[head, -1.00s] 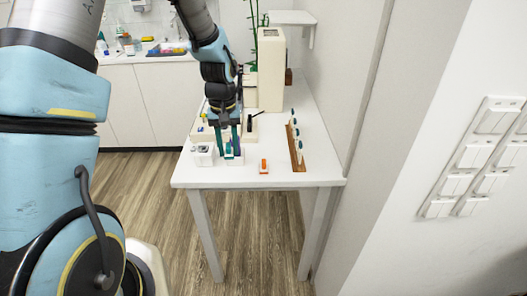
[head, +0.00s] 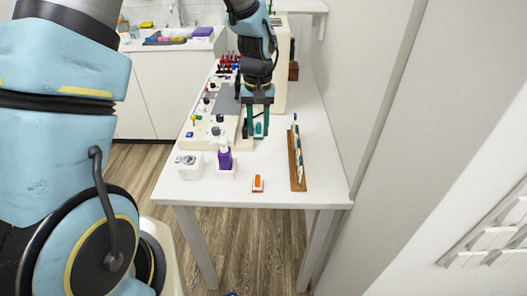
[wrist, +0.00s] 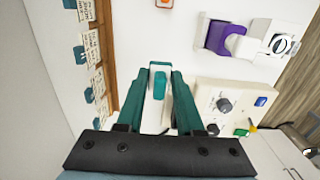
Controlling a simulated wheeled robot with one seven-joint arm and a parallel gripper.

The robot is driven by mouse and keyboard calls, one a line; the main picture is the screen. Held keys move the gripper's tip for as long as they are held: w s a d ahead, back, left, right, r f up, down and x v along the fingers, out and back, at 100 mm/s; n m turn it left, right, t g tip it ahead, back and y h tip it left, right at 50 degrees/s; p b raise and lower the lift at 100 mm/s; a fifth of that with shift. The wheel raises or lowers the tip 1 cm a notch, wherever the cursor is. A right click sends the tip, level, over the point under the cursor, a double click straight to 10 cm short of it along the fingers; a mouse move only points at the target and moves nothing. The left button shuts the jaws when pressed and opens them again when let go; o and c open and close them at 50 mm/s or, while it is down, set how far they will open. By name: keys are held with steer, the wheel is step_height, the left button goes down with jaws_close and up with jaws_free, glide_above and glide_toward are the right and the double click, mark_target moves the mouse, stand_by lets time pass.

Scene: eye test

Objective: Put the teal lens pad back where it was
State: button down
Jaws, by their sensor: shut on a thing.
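My gripper (head: 258,131) is above the white table (head: 270,193), between the beige knob panel and the wooden rack. It is shut on a small teal piece, which looks like the teal lens pad (wrist: 160,82). In the wrist view the pad sits between the two teal fingertips of my gripper (wrist: 159,76), with white tabletop behind it. In the head view the fingers and the pad are similar in colour and hard to tell apart. I cannot tell the exact height above the table.
The wooden rack (head: 298,182) with cards and teal clips stands at the right. The beige panel (head: 198,143) lies to the left.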

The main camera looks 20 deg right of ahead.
mark_target(259, 162)
step_height(259, 162, down, 9)
steer(key=p, duration=0.2)
steer(key=shift+r+p, duration=0.1)
steer(key=shift+p, duration=0.3)
steer(key=shift+w+f, duration=0.1)
steer(key=shift+f, duration=0.35)
steer(key=shift+f, duration=0.2)
steer(key=c, duration=0.5)
jaws_free()
steer(key=shift+r, duration=0.1)
steer(key=shift+c, duration=0.2)
step_height(259, 162, up, 12)
steer(key=b, duration=0.3)
steer(key=shift+r+b, duration=0.15)
steer(key=shift+b, duration=0.25)
